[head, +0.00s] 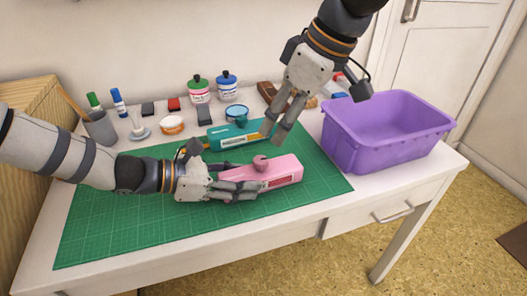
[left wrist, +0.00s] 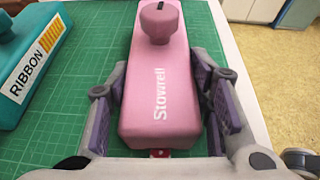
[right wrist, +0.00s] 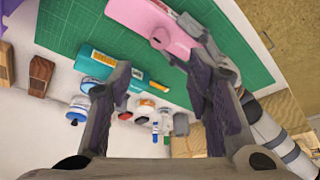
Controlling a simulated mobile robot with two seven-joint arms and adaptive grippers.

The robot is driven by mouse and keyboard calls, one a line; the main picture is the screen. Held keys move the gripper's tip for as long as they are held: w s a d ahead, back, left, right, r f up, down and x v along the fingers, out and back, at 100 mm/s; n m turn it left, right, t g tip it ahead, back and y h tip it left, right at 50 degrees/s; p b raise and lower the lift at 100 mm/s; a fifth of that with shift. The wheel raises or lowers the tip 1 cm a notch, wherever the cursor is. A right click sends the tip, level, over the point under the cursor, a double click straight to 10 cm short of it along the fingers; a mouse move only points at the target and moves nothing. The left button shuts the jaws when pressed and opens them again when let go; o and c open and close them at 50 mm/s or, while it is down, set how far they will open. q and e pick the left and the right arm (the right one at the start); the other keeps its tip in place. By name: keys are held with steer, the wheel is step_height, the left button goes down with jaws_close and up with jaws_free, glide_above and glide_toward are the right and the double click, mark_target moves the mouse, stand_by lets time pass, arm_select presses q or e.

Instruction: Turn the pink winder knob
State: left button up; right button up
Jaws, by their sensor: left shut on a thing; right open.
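The pink winder knob (head: 261,162) stands on top of a long pink stamp device (head: 285,172) lying on the green cutting mat (head: 100,232). In the left wrist view the knob (left wrist: 158,22) is at the far end of the body, which reads "Stowrell" and has a dark mark on the knob's top. My left gripper (head: 240,190) is shut on the pink device's body, one finger on each side. My right gripper (head: 276,130) is open and empty, above and behind the knob and apart from it. The knob (right wrist: 160,41) also shows in the right wrist view.
A teal ribbon device (head: 235,134) lies just behind the pink one. A purple bin (head: 350,148) stands at the right. Ink bottles (head: 199,90), small pads, a cup (head: 100,128) and markers line the back. The front of the mat is clear.

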mark_target(261, 160)
steer(key=x, duration=1.1)
jaws_close()
